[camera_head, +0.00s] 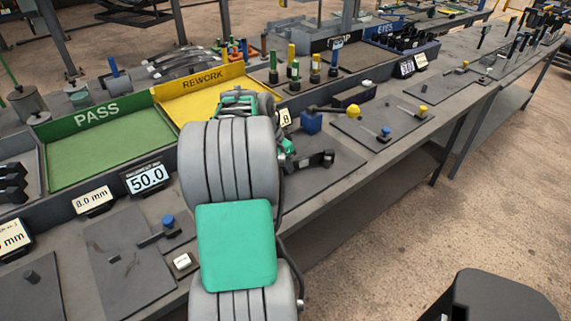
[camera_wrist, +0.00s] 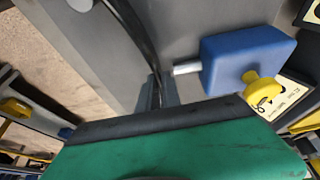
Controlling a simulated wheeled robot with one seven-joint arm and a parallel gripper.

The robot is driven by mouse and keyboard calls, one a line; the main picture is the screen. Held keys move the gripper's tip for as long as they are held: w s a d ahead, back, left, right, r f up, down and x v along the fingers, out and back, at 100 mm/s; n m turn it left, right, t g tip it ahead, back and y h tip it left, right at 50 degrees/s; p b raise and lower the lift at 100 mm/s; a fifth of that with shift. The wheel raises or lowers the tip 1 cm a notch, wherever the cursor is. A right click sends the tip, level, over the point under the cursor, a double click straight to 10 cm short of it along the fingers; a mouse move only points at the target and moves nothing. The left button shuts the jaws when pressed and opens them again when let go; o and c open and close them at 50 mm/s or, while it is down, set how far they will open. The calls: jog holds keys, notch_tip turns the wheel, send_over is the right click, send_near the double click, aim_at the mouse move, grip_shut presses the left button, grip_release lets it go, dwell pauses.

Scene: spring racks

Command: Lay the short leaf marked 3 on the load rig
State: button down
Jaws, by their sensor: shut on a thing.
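In the wrist view, my gripper (camera_wrist: 160,92) is shut on a narrow dark strip (camera_wrist: 130,28). The strip looks like a leaf seen nearly edge-on and runs up and left from the fingertips. No number can be read on it. A blue block (camera_wrist: 245,60) with a silver pin and a yellow knob (camera_wrist: 262,88) is just right of the fingertips. The same blue block shows in the head view (camera_head: 311,122), with a rod reaching toward a yellow knob (camera_head: 354,111). My arm hides most of the gripper there. I cannot tell whether the leaf touches anything.
A green PASS tray (camera_head: 110,150) and a yellow REWORK tray (camera_head: 200,100) stand behind my arm. A display reading 50.0 (camera_head: 147,178) stands on the bench front. A grey plate (camera_head: 125,255) with a blue knob beside it lies left.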

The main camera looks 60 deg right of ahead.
jog(key=shift+f, duration=0.2)
dwell(0.5)
jog(key=c, duration=1.5)
grip_release()
jog(key=shift+o, duration=0.9)
jog(key=shift+s+a+f, duration=0.1)
jog(key=o, duration=0.4)
jog(key=shift+c, duration=0.2)
jog(key=shift+r+p, duration=2.5)
jog(key=shift+r, duration=1.6)
